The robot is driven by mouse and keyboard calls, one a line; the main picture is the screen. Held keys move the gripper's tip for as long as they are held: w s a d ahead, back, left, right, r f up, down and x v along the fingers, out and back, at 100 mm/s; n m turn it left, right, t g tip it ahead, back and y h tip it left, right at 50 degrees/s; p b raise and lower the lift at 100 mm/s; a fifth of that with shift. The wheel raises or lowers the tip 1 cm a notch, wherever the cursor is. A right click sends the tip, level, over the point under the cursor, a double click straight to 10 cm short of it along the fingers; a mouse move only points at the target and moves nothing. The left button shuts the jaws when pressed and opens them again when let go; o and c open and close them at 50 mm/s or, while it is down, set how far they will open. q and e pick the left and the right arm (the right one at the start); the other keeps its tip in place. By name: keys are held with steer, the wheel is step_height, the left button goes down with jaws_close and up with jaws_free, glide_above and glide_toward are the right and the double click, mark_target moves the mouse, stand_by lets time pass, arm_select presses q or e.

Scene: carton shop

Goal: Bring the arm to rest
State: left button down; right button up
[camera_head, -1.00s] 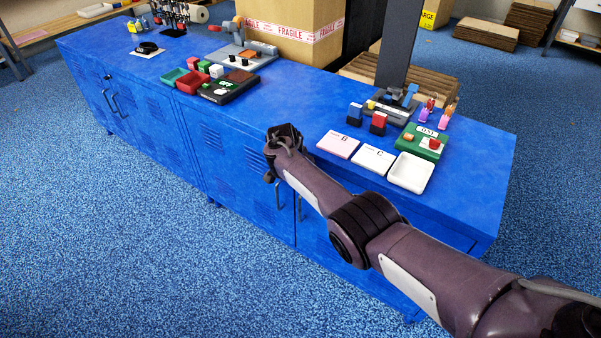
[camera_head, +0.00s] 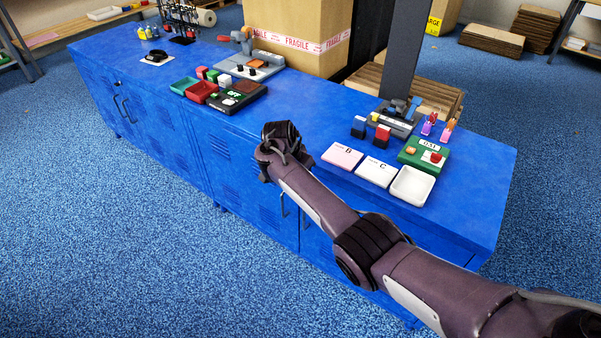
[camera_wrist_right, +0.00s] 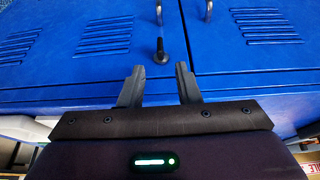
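My right arm reaches in from the lower right in the head view. Its gripper (camera_head: 281,140) is in front of the long blue cabinet bench (camera_head: 300,108), by its front edge; its fingers are hard to make out there. In the right wrist view my right gripper (camera_wrist_right: 159,70) has its two dark fingers apart with nothing between them. Beyond them are the blue cabinet doors, with two metal handles and a dark knob (camera_wrist_right: 160,52). My left gripper is in neither view.
On the bench's near end are a pink card B (camera_head: 342,155), a white card C (camera_head: 376,172), a white tray (camera_head: 412,198) and a green box (camera_head: 410,157). A large carton (camera_head: 285,55) stands behind. Blue floor is open at left.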

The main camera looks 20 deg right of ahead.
steer(key=shift+f, duration=0.1)
